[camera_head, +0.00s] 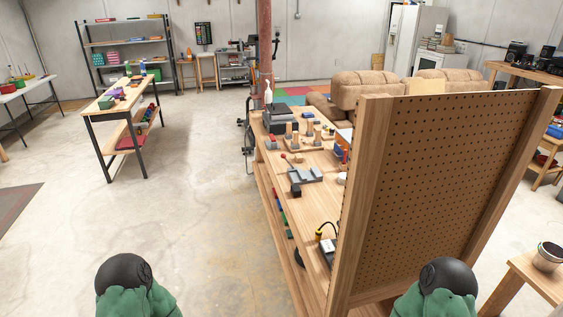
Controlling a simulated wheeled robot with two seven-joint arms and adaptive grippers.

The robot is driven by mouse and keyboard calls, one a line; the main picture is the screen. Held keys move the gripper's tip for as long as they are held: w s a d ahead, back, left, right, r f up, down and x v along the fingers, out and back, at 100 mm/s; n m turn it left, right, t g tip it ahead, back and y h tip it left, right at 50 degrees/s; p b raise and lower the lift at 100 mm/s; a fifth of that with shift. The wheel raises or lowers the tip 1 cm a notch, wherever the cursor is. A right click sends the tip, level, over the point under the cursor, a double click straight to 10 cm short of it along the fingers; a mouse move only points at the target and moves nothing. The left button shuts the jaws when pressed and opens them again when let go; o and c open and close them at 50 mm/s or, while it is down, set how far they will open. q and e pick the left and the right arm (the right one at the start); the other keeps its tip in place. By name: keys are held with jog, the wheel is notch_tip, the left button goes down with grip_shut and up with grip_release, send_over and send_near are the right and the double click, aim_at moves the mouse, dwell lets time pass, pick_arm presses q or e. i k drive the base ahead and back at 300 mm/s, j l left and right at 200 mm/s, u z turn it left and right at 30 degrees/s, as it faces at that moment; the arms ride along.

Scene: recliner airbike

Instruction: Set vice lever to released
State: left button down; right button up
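A small grey device (306,175), which looks like the vice, sits on the wooden workbench (318,207), left of the pegboard. A thin lever with a red tip (285,157) rises toward its far left side. It is too small to tell the lever's setting. A dark block (296,189) is at its near left end. Neither of my grippers shows. Only green and black parts of my two arms show at the bottom edge, well short of the vice.
A tall pegboard (437,185) in a wooden frame stands along the bench's right side. Open concrete floor (200,205) lies left of the bench. Another table (104,103) stands farther left. A stool (540,276) with a cup (547,257) is at the lower right.

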aim_at(283, 156)
jog(key=i+j, duration=0.15)
jog(key=j, duration=0.2)
jog(key=i+j, duration=0.35)
jog(key=j, duration=0.3)
jog(key=i+j, duration=0.15)
jog(key=j, duration=0.15)
jog(key=i+j+z, duration=0.1)
jog(key=j, duration=0.25)
jog(key=i+j, duration=0.2)
jog(key=i, duration=0.25)
jog(key=i+j, duration=0.15)
jog(key=i, duration=0.3)
jog(key=i+j+z, duration=0.1)
jog(key=i, duration=0.3)
jog(key=i+j, duration=0.3)
jog(key=i, duration=0.15)
jog(key=i+l, duration=0.4)
jog(key=i, duration=0.15)
